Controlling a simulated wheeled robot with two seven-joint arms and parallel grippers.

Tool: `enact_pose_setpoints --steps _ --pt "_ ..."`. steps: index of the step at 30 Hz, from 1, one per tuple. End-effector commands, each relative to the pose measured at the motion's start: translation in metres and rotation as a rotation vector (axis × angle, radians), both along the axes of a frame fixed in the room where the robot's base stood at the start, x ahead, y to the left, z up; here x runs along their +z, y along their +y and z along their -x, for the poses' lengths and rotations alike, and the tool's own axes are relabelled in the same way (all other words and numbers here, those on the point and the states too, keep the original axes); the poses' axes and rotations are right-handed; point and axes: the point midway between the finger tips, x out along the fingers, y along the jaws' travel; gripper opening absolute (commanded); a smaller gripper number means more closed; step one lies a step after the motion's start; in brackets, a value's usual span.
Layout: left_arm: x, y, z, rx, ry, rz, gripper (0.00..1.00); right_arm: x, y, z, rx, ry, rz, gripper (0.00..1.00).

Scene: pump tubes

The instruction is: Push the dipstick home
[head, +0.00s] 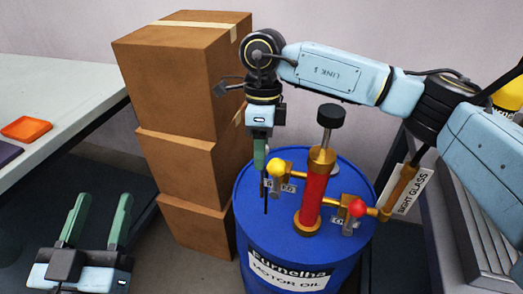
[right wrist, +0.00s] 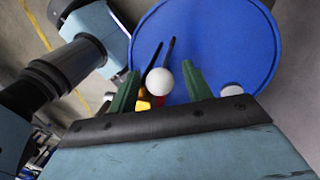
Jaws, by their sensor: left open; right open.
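My right gripper (head: 262,172) points down over the left part of the blue drum (head: 246,222). In the right wrist view its two green fingers (right wrist: 160,72) stand apart. A white ball (right wrist: 160,82) shows between them, with a gap on each side; I take it for the dipstick's knob. A thin dark rod (head: 266,202) shows below the fingers in the head view, apparently the dipstick; its knob is hidden there. Two dark lines show beyond the ball in the wrist view; one may be a shadow. My left gripper (head: 97,222) is open and empty at the lower left.
A red pump (head: 313,188) with a black top knob (head: 331,116) stands on the drum. A yellow ball (head: 277,168) and red ball (head: 356,208) flank it. A sight glass label (head: 411,192) is at right. Stacked cardboard boxes (head: 178,110) stand behind left, beside a table (head: 60,70).

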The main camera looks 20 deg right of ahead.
Motion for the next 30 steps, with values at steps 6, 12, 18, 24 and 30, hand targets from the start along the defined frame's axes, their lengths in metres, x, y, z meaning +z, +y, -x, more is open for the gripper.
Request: enact_pose_setpoints --steps 6,12,18,24,30 --pt "0.0041 -0.0005 0.001 -0.002 -0.024 0.007 0.52 -0.0025 0.0001 0.0005 0.0 -0.001 0.0 0.49" --pt "0.004 -0.0005 0.001 -0.002 -0.023 0.007 0.52 -0.0023 0.0001 0.0004 0.0 0.0 0.0 0.43" --pt "0.0039 -0.0004 0.0009 -0.001 -0.022 0.007 0.52 -0.0022 0.0001 0.0004 0.0 0.0 0.0 0.17" --pt "0.0038 -0.0002 0.0008 -0.001 -0.022 0.007 0.52 -0.0021 0.0002 0.0004 0.0 0.0 0.0 0.0" --pt "0.0078 -0.001 0.0026 -0.003 -0.06 0.019 0.52 -0.0112 0.0002 0.0004 0.0 0.0 0.0 0.0"
